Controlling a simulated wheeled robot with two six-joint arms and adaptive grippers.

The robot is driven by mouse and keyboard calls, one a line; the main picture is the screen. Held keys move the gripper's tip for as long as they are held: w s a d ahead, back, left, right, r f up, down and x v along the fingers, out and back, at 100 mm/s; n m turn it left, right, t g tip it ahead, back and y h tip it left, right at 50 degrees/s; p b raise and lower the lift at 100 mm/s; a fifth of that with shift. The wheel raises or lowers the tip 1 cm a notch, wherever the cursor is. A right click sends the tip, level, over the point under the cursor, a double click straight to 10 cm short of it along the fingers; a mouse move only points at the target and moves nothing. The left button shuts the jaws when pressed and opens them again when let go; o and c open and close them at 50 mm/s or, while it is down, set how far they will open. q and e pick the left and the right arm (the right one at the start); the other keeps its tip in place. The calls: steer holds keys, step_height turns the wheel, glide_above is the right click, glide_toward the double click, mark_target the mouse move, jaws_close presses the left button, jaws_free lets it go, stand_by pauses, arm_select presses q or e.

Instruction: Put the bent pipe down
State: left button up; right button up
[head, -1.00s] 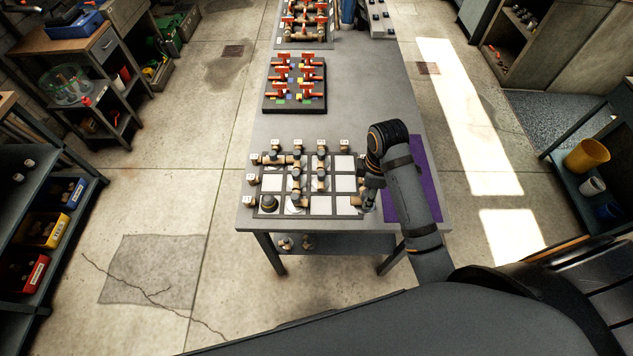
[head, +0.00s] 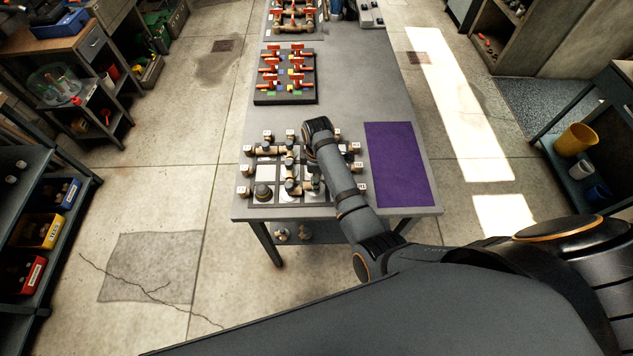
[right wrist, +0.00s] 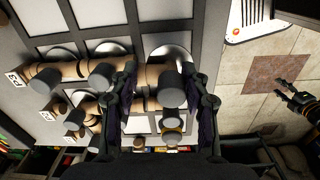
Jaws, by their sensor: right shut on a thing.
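The grid board (head: 267,200) with white cells lies on the grey table, with tan pipe pieces on it and along its edges. My right gripper (right wrist: 160,92) is over the board, shut on a tan bent pipe (right wrist: 150,98) with dark grey ends. Whether this pipe touches the board is unclear. In the head view my right arm hides part of the board and most of the gripper. A dark gripper, my left gripper (right wrist: 283,91), shows at the right edge of the right wrist view, empty with its fingers apart.
A purple mat (head: 398,160) lies bare on the table right of the board. A black block with red-handled valves (head: 285,98) stands behind it. A straight tan pipe (right wrist: 60,72) lies left of the gripper in the right wrist view.

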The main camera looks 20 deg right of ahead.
step_height(320, 180, down, 3)
steer(key=shift+a+r, duration=0.15)
steer(key=shift+r, duration=0.05)
steer(key=shift+w+f, duration=0.1)
steer(key=shift+f, duration=0.4)
steer(key=o, duration=1.3)
arm_select(q)
steer(key=shift+w+r, duration=0.1)
steer(key=shift+w, duration=0.1)
arm_select(e)
steer(key=shift+o, duration=0.2)
arm_select(q)
steer(key=shift+s, duration=0.1)
